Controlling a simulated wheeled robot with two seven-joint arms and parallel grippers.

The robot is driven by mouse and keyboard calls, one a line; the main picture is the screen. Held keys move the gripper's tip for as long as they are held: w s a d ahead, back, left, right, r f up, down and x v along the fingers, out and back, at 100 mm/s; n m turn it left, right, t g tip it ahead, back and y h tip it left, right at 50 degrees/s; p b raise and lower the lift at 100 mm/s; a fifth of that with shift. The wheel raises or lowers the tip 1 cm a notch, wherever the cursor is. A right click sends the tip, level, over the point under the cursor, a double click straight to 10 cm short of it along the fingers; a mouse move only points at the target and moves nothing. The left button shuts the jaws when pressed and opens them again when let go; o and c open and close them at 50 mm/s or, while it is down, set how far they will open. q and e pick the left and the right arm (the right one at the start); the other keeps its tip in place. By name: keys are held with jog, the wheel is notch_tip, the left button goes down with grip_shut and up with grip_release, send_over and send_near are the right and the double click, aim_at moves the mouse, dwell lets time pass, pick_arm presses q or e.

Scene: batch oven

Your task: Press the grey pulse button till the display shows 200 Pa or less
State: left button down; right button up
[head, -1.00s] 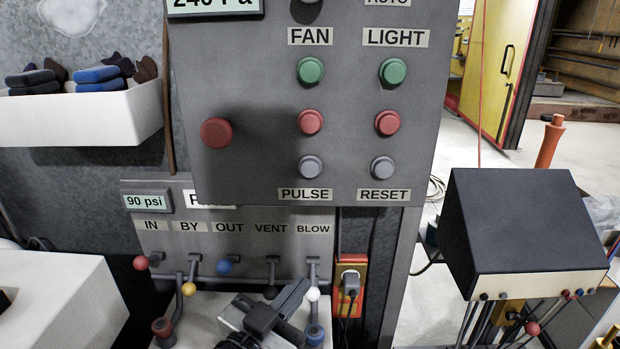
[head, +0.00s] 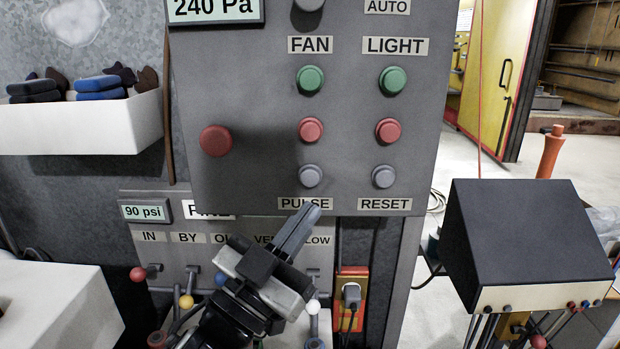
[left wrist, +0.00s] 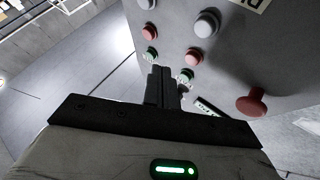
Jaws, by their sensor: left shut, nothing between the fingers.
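The grey pulse button (head: 311,176) sits on the grey control panel above the PULSE label (head: 305,204), below the red button of the FAN column. The display (head: 215,9) at the panel's top left reads 240 Pa. My left gripper (head: 304,219) is shut and empty, its fingertips just below the pulse button and over the lower edge of the PULSE label in the head view. I cannot tell its exact gap from the panel. In the left wrist view the shut fingers (left wrist: 158,75) point toward the panel's buttons. My right gripper is not in view.
A matching grey RESET button (head: 384,176) is to the right. Red (head: 310,130) and green buttons sit above, and a large red button (head: 216,140) is at left. Below is a valve panel with coloured lever knobs. A dark box (head: 530,235) stands at right.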

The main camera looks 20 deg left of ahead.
pick_arm(q)
send_near(317, 174)
jog(key=w+d+r, duration=0.2)
jog(key=d+r, duration=0.1)
jog(key=shift+w+a, duration=0.2)
jog(key=shift+w, duration=0.6)
jog(key=shift+w, duration=0.1)
dwell(1.2)
jog(key=shift+w+a, duration=0.1)
jog(key=shift+w, duration=0.2)
jog(key=shift+w+a, duration=0.15)
jog(key=shift+w, duration=0.25)
dwell(0.7)
jog(key=shift+s, duration=0.1)
jog(key=shift+s+d+p, duration=0.25)
jog(key=shift+s+p, duration=0.1)
jog(key=shift+s, duration=0.4)
